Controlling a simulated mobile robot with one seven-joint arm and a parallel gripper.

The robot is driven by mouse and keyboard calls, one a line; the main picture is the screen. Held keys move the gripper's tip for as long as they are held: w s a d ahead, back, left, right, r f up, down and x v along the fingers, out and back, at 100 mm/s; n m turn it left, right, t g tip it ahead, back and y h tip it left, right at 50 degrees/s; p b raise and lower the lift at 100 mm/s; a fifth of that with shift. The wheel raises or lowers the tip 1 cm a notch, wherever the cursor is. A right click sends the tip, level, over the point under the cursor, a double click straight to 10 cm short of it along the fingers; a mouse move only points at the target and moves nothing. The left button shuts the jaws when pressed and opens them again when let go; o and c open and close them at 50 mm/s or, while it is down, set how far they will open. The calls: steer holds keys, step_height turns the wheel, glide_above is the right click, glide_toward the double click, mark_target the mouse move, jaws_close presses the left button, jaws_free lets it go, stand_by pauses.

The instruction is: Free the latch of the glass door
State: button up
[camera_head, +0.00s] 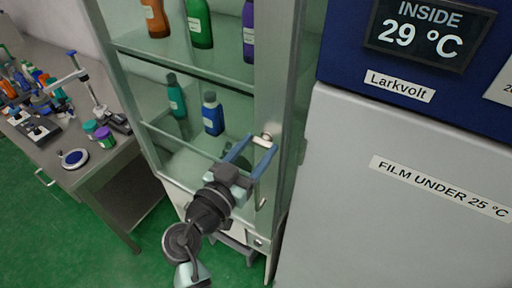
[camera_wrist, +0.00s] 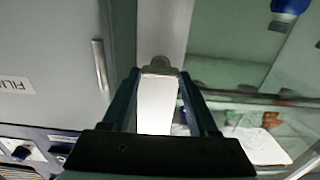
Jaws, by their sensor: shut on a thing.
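The glass door (camera_head: 165,142) of a tall cabinet stands in the middle of the head view, with bottles on shelves behind it. Its latch (camera_head: 266,137), a small pale piece with a rounded knob, sits on the door's right-hand frame. My gripper (camera_head: 262,142) reaches up to it with its blue fingers on either side and is shut on it. In the wrist view, the latch (camera_wrist: 160,64) lies between the fingertips (camera_wrist: 159,73) of my gripper, against the pale frame. The fingers partly hide it. The door looks closed.
A large grey-fronted unit (camera_head: 385,210) with a blue top panel (camera_head: 470,85) reading "INSIDE 29 °C" stands close on the right. Green floor (camera_head: 60,240) is clear in front.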

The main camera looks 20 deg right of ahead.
steer(key=shift+f+n, duration=0.1)
steer(key=shift+n, duration=0.2)
steer(key=n+b, duration=0.2)
steer(key=shift+a+n, duration=0.1)
steer(key=shift+n, duration=0.3)
steer(key=n, duration=0.5)
steer(key=shift+w+b, duration=0.15)
steer(key=shift+b, duration=0.2)
steer(key=n+p, duration=0.1)
steer(key=n, duration=0.4)
steer(key=shift+f+n+p, duration=0.1)
steer(key=shift+n+p, duration=0.6)
steer(key=shift+n, duration=1.5)
steer(key=o, duration=1.4)
